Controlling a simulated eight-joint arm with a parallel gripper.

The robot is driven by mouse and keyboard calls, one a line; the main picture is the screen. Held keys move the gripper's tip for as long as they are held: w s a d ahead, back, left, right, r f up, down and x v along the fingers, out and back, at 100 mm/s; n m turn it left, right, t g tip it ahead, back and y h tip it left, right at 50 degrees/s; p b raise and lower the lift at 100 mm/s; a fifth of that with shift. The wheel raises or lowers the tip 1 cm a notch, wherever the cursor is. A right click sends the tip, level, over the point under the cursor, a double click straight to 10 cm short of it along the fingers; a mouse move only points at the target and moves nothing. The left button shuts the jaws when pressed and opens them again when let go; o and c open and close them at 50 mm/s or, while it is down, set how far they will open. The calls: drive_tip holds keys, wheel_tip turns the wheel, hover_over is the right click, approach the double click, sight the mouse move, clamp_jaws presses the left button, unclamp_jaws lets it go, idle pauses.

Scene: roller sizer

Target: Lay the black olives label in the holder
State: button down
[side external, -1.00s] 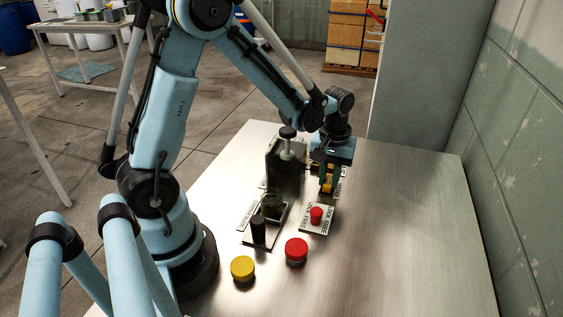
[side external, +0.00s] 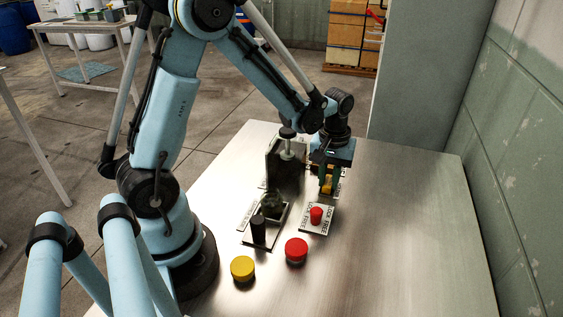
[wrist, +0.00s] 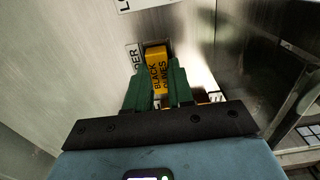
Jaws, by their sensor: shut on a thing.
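The black olives label is a yellow block with black lettering; in the wrist view its end (wrist: 158,72) sticks out between the green fingers of my gripper (wrist: 160,92). My gripper (side external: 328,186) is shut on it, low over the table in the side view, where a little of the yellow label (side external: 328,184) shows between the fingers. A white plate whose visible letters end in "DER" (wrist: 132,57) lies beside the label in the wrist view and seems to mark the holder. The holder itself is mostly hidden by the label and fingers; I cannot tell whether they touch.
A red button on a white plate (side external: 316,216) stands just in front of my gripper. A dark upright fixture (side external: 285,160) stands close to its left. A red cap (side external: 296,251) and a yellow cap (side external: 243,268) lie nearer the front. The table's right side (side external: 420,230) is clear.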

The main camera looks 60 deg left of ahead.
drive_tip(key=c, duration=0.5)
unclamp_jaws()
drive_tip(key=shift+r, duration=0.1)
drive_tip(key=shift+r, duration=3.4)
drive_tip(key=shift+s+d+r+m, duration=0.2)
drive_tip(key=shift+s+r+m, duration=0.1)
drive_tip(key=shift+r, duration=0.15)
drive_tip(key=s+d+r+m+t, duration=0.5)
drive_tip(key=s+m+t, duration=0.2)
drive_tip(key=s+m, duration=0.1)
drive_tip(key=shift+r, duration=0.2)
